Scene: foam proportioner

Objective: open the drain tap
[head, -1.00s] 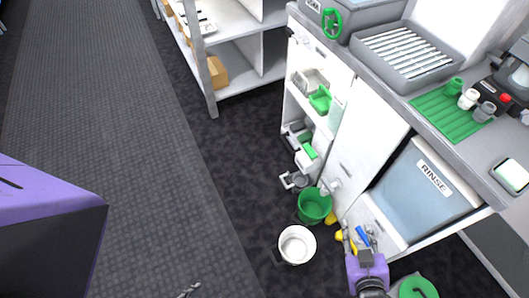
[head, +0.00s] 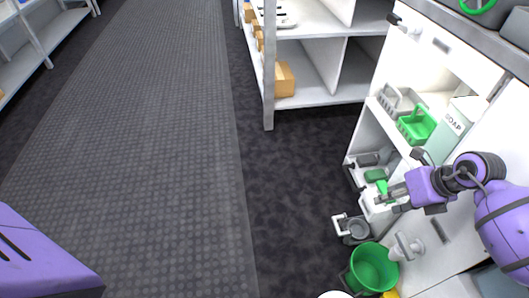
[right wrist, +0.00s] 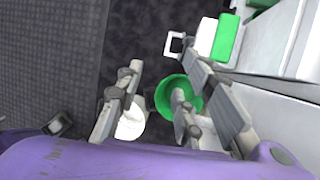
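A pale tap (head: 405,247) juts from the lower front of the white cabinet, over a green bucket (head: 368,268). In the right wrist view the tap (right wrist: 181,103) shows over the green bucket (right wrist: 166,88), partly behind a finger. I cannot tell how its handle is turned. My right gripper (head: 388,197) is in front of the cabinet, above and left of the tap in the head view. In the right wrist view its fingers (right wrist: 163,68) are apart with nothing held between them. My left gripper is not in view.
A white bucket (right wrist: 130,122) stands on the floor beside the green one. A grey cup in a white frame (head: 352,229) sticks out from the cabinet. Green and grey baskets (head: 416,125) sit on its shelf. The floor to the left (head: 160,150) is clear.

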